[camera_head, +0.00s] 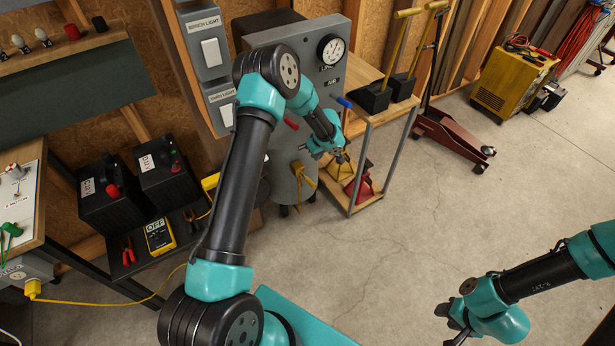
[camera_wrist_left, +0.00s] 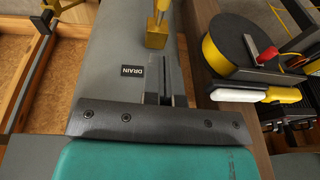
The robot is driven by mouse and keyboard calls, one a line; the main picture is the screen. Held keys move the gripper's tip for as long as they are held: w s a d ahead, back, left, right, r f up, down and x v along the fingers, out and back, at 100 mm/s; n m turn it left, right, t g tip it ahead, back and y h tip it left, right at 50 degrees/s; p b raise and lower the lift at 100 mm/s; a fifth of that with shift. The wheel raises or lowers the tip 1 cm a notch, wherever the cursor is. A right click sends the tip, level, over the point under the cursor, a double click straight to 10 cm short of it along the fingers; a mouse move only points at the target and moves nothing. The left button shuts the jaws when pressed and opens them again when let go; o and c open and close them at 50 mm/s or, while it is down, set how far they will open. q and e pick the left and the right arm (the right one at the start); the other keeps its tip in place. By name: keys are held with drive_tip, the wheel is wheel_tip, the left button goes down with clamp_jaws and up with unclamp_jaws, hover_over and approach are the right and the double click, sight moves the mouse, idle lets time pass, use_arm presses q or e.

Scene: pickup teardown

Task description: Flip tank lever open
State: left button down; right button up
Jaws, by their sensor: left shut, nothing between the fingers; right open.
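The grey tank (camera_head: 283,180) stands under the gauge panel, with a yellow lever (camera_head: 302,172) at its front. In the left wrist view a yellow valve part (camera_wrist_left: 157,28) stands out from a grey surface beside a DRAIN label (camera_wrist_left: 132,70). My left gripper (camera_head: 342,157) is in front of the panel, to the right of the tank. In the left wrist view its fingers (camera_wrist_left: 170,75) are shut and empty, just below the yellow part; whether they touch it I cannot tell. My right gripper (camera_head: 453,322) is open and empty over the floor at lower right.
The panel carries a round gauge (camera_head: 331,50), a blue lever (camera_head: 344,102) and a red lever (camera_head: 291,124). A wooden stand (camera_head: 352,203) is close to the left gripper. In the left wrist view a yellow reel (camera_wrist_left: 222,48) lies at right. The floor (camera_head: 450,200) is mostly clear.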

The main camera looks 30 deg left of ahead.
use_arm(q)
drive_tip(key=shift+f, duration=0.1)
approach(310, 180)
drive_tip(key=x, duration=0.5)
drive_tip(key=shift+w+a+f, duration=0.15)
drive_tip(key=shift+f, duration=0.5)
drive_tip(key=shift+d, duration=0.25)
